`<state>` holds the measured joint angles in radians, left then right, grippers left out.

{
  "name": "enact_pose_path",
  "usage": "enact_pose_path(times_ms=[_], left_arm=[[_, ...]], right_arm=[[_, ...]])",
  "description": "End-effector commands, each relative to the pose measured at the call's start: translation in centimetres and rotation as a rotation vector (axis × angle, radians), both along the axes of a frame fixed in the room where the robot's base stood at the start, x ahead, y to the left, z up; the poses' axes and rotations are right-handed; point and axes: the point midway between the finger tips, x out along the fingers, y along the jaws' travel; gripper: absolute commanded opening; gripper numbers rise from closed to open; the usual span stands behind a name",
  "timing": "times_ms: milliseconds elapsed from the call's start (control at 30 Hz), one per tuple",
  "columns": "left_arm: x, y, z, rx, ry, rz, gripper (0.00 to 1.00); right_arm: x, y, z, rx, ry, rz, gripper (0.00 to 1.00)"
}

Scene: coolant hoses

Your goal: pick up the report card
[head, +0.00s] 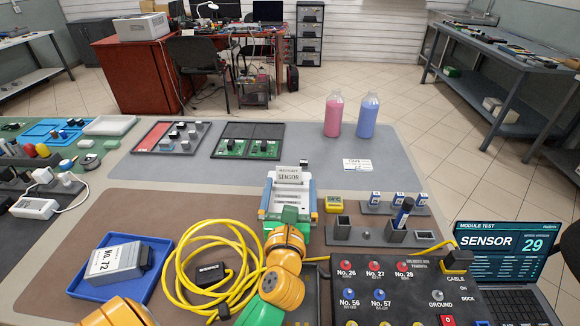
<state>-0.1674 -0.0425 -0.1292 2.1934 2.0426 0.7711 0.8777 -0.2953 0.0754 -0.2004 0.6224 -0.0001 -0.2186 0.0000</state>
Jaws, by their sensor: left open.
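A second white card (357,165) lies flat near the bottles. My right gripper is not in view.
A coiled yellow cable (178,267) and a blue tray (83,287) with a grey module (116,262) lie to the left. A black panel (392,296) and a laptop (497,247) stand to the right. Pink (333,116) and blue (367,117) bottles stand behind. The grey mat has free room.

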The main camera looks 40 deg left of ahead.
Motion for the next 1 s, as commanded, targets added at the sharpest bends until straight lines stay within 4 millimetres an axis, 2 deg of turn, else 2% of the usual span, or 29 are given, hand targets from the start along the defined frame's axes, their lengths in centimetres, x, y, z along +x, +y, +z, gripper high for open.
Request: enact_pose_path(times_ms=[200,300,567,867,1000], left_arm=[[3.1,2.7,0.8,0.007,-0.002,0.001,1.00],[4.5,3.5,0.6,0.005,-0.003,0.000,1.00],[5.0,3.9,0.4,0.003,-0.002,0.000,1.00],[5.0,3.8,0.4,0.004,-0.001,0.000,0.22],[5.0,3.8,0.4,0.004,-0.001,0.000,0.20]], right_arm=[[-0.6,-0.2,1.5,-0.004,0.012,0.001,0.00],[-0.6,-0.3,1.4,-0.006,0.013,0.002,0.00],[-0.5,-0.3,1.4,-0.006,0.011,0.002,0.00],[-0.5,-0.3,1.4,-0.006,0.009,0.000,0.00],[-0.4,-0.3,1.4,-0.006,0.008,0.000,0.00]])
